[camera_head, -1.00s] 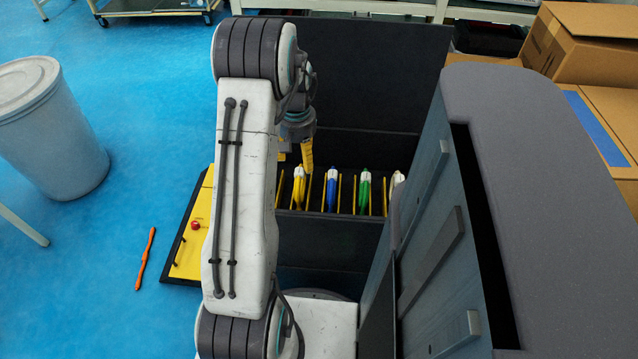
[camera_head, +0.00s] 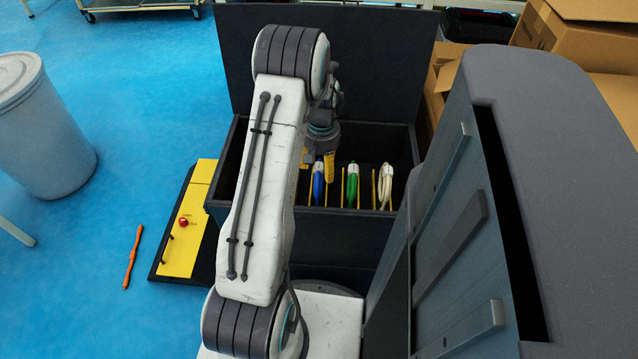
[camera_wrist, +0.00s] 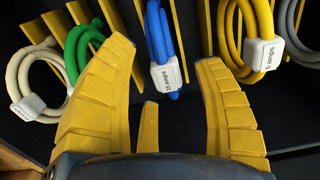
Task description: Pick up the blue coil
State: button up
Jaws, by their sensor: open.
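The blue coil (camera_wrist: 160,45) hangs in the black box between yellow dividers, with a white label tag (camera_wrist: 167,74) on it. The gripper is above the rack, apart from the coil as far as I can tell.
A green coil (camera_wrist: 80,50) and a cream coil (camera_wrist: 32,80) are on one side, a yellow coil (camera_wrist: 250,35) and a grey coil (camera_wrist: 298,35) on the other. Yellow dividers (camera_wrist: 188,30) separate them. The black box (camera_head: 345,222) has high walls and a raised lid (camera_head: 385,60).

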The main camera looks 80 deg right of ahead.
jog(key=shift+f, duration=0.75)
grip_shut()
